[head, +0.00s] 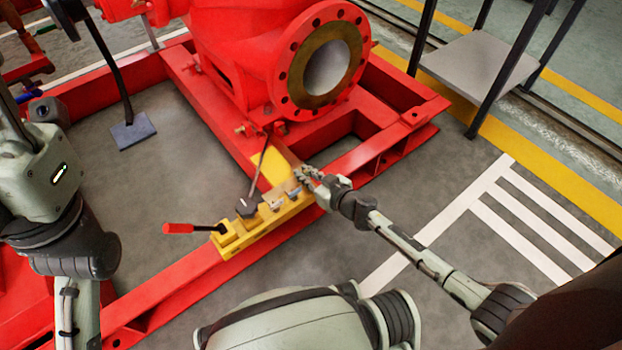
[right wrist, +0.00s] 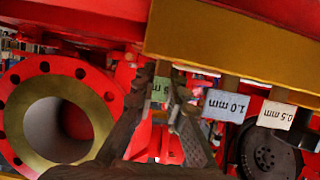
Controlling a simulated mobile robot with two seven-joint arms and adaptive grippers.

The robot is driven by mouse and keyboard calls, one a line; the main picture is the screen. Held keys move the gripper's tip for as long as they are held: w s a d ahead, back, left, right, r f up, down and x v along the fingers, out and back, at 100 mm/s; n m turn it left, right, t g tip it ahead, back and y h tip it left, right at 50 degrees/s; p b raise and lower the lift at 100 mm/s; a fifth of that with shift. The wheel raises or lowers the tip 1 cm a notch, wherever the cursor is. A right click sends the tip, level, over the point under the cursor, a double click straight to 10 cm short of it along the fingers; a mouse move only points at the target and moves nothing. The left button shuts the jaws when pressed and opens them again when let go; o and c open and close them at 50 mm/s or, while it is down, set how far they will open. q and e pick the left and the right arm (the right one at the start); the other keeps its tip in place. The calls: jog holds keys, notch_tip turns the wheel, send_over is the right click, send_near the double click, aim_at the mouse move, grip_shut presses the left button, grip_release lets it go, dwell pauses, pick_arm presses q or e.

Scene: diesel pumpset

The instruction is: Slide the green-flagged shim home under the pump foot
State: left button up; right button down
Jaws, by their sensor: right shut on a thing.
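The red pump's foot area (head: 262,122) is in the head view, below the big round flange (head: 352,62). A yellow rack (head: 228,243) with several tagged shims lies on the red frame in front. My right gripper (head: 308,177) is at the rack's right end. In the right wrist view its fingers (right wrist: 167,92) are shut on a green-tagged shim (right wrist: 160,88), mostly hidden behind them. A yellow bar (right wrist: 230,45) is just above the fingers.
A red-handled lever (head: 178,228) sticks out from the rack's left end. A thin dark rod (head: 258,165) leans up toward the pump. A grey plate (head: 133,131) is on the left, and a grey stand (head: 480,62) is at the back right. Striped floor lies clear at right.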

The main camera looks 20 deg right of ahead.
jog(key=shift+w+a, duration=0.15)
jog(key=shift+w, duration=0.4)
jog(key=shift+w+a, duration=0.15)
jog(key=shift+w, duration=0.35)
jog(key=c, duration=1.5)
grip_release()
jog(key=shift+c, duration=0.2)
jog(key=v, duration=1.2)
jog(key=shift+w, duration=0.1)
